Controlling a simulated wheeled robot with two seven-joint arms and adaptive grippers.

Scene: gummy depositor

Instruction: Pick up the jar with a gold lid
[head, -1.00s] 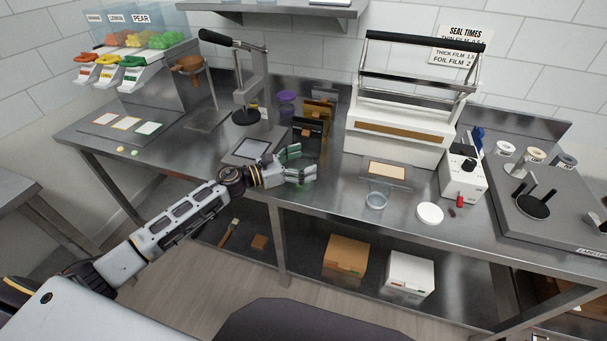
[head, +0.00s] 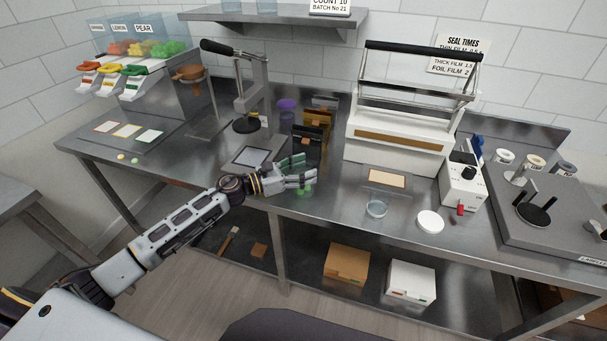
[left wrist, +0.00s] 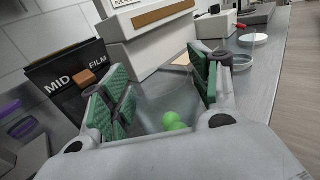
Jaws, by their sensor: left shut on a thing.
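My left gripper (head: 300,173) is above the front part of the steel bench, right of the dark grey plate (head: 250,156). Its green-padded fingers are closed around a see-through thing, seemingly a clear jar, with green gummies (left wrist: 174,121) showing low between the pads in the left wrist view. Some green also shows just below the fingers in the head view (head: 303,191). The jar's outline is faint, and I cannot make out a gold lid on it. My right gripper is not in view.
Film boxes (head: 310,140), one marked MID FILM in the wrist view (left wrist: 80,78), and a purple-lidded container (head: 287,105) stand behind the gripper. The white sealer (head: 400,145) is to the right. An open clear cup (head: 376,209) and a white disc (head: 430,222) lie near the front edge.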

